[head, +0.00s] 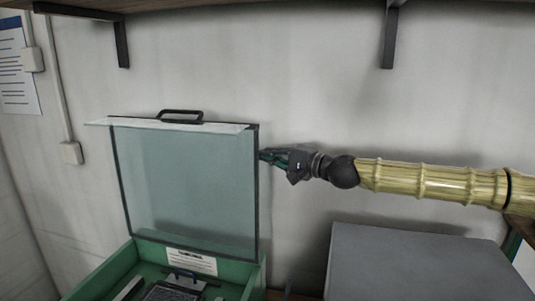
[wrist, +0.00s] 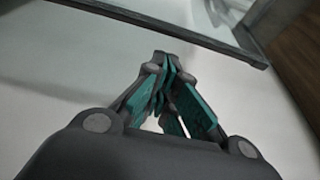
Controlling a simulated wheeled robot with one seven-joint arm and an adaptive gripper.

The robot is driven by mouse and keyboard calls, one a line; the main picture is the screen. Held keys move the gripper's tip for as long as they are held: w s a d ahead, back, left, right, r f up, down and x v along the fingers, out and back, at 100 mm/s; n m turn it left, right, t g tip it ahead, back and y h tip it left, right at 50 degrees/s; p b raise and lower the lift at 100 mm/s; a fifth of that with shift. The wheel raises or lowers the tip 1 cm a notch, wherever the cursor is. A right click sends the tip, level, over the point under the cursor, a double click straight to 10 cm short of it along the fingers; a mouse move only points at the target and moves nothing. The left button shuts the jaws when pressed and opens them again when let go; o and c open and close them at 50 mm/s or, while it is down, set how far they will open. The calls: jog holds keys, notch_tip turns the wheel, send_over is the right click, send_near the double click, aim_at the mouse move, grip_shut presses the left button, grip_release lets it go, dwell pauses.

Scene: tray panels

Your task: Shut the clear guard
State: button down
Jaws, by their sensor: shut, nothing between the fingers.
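The clear guard (head: 185,185) stands raised, nearly upright, at the back of the green tray (head: 252,280) in the head view. It has a dark frame, a pale top strip and a black handle (head: 180,115) on its top edge. My gripper (head: 264,155) is at the right edge of the guard, near its upper part, with its fingers shut and empty. Part of the fingertips may be behind the guard's edge; I cannot tell whether they touch it. In the wrist view, the shut teal fingers (wrist: 163,75) point toward a dark frame bar (wrist: 170,25).
A grey box (head: 415,265) stands to the right of the tray, below my arm. Shelf brackets (head: 389,38) hang from a shelf above. The wall is close behind the guard. Dark items (head: 172,292) and a label (head: 191,262) are in the tray.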

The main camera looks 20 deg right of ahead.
jog(key=shift+s+a+p, duration=0.5)
jog(key=shift+s+a, duration=0.15)
jog(key=shift+s, duration=0.25)
